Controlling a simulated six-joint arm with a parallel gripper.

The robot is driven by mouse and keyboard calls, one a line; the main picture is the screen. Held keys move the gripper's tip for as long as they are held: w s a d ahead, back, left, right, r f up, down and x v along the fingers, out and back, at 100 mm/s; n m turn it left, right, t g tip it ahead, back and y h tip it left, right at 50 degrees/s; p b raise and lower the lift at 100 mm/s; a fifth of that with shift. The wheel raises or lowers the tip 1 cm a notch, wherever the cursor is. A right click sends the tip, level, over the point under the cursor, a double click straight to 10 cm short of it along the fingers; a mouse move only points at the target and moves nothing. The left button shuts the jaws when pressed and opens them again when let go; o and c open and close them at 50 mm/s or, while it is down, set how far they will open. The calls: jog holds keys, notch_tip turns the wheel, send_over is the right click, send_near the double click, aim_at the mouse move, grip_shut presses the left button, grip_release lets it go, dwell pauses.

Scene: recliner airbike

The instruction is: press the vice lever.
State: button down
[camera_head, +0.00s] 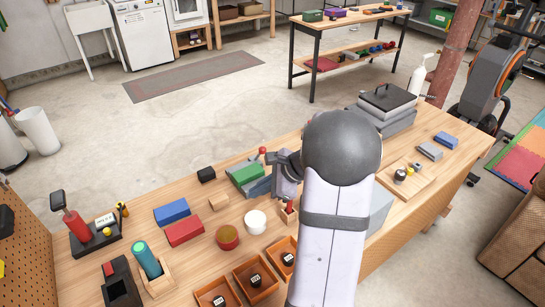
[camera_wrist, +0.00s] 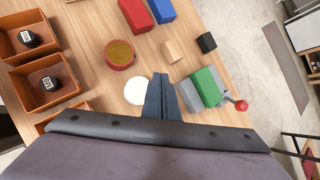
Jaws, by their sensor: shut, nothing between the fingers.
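The grey vice (camera_wrist: 190,97) holds a green block (camera_wrist: 208,86) between its jaws on the wooden workbench. Its lever ends in a red ball (camera_wrist: 241,105) at the vice's right side in the wrist view. In the head view the red ball (camera_head: 262,151) stands up behind the green block (camera_head: 246,174). My gripper (camera_wrist: 160,80) is shut and empty, its fingers just left of the vice in the wrist view. In the head view my gripper (camera_head: 270,158) is beside the vice, close to the lever; my arm hides part of that area. I cannot tell whether it touches the lever.
A white round tub (camera_wrist: 137,91) lies just left of the fingers. A wooden block (camera_wrist: 173,51), a black block (camera_wrist: 206,43), red and blue blocks and a round tin (camera_wrist: 120,54) stand nearby. Orange trays (camera_wrist: 45,85) line the bench.

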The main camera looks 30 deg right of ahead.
jog(key=w+d+r+m+t+h, duration=0.1)
jog(key=d+m+t, duration=0.3)
jog(key=d+m, duration=0.5)
jog(key=d+h, duration=0.1)
jog(key=d, duration=0.6)
jog(key=shift+w+d+r+h+b, duration=0.2)
jog(key=shift+w+d+h+b, duration=0.1)
jog(key=shift+d, duration=0.05)
jog(key=w+a+f+p, duration=0.2)
jog(key=w+f+p, duration=0.2)
jog(key=w, duration=0.8)
jog(key=shift+f, duration=0.4)
jog(key=shift+w+a+r, duration=0.1)
jog(key=shift+w, duration=0.05)
